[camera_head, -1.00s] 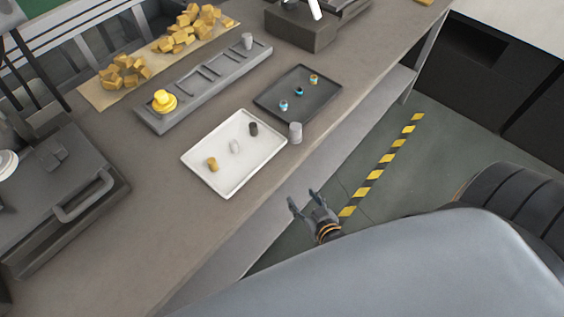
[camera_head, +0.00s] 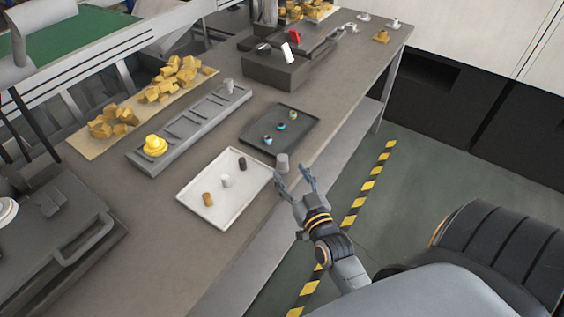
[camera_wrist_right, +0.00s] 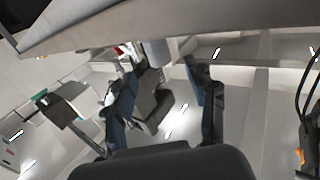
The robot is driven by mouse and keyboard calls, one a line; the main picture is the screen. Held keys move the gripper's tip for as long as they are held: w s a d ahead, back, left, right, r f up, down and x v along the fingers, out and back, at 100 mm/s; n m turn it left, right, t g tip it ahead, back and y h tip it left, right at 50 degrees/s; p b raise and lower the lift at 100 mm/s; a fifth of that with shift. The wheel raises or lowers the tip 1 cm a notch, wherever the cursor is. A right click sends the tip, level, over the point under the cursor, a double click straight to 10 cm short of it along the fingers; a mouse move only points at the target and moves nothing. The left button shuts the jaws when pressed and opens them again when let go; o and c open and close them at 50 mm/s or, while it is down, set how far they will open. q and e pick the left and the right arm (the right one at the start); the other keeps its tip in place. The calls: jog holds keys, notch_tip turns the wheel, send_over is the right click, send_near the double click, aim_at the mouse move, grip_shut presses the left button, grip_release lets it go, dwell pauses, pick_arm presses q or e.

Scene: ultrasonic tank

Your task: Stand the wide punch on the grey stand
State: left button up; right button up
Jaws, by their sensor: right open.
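My right gripper (camera_head: 294,176) is open and empty at the table's front edge, beside a light grey cylinder (camera_head: 282,162) that stands upright near the right corner of the white tray. In the right wrist view a pale cylinder (camera_wrist_right: 157,52) shows beyond and between the open fingertips (camera_wrist_right: 160,68); I see no contact. The white tray (camera_head: 218,219) holds a gold piece (camera_head: 208,199), a whitish piece (camera_head: 226,181) and a dark piece (camera_head: 242,163). I cannot tell which piece is the wide punch, or which grey thing is the stand. My left gripper is not in view.
A dark tray (camera_head: 264,147) with small bottles lies behind the grey cylinder. A long grey rack (camera_head: 190,130) carries a yellow stacked piece (camera_head: 155,146) and a grey cylinder (camera_head: 229,86). Yellow blocks (camera_head: 170,80) lie behind it. Bare table (camera_head: 155,240) is left of the white tray.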

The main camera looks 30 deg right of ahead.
aim_at(284, 162)
jog(key=shift+w+d+p, duration=0.2)
jog(key=shift+w+d, duration=0.05)
jog(key=shift+w, duration=0.85)
jog(key=shift+w+d+p, duration=0.15)
jog(key=shift+w+d, duration=0.05)
jog(key=shift+w, duration=0.95)
jog(key=shift+w+d+p, duration=0.2)
jog(key=shift+w+d, duration=0.05)
jog(key=shift+w, duration=0.85)
jog(key=shift+r, duration=0.1)
jog(key=shift+s, duration=0.1)
jog(key=shift+c, duration=0.4)
grip_shut()
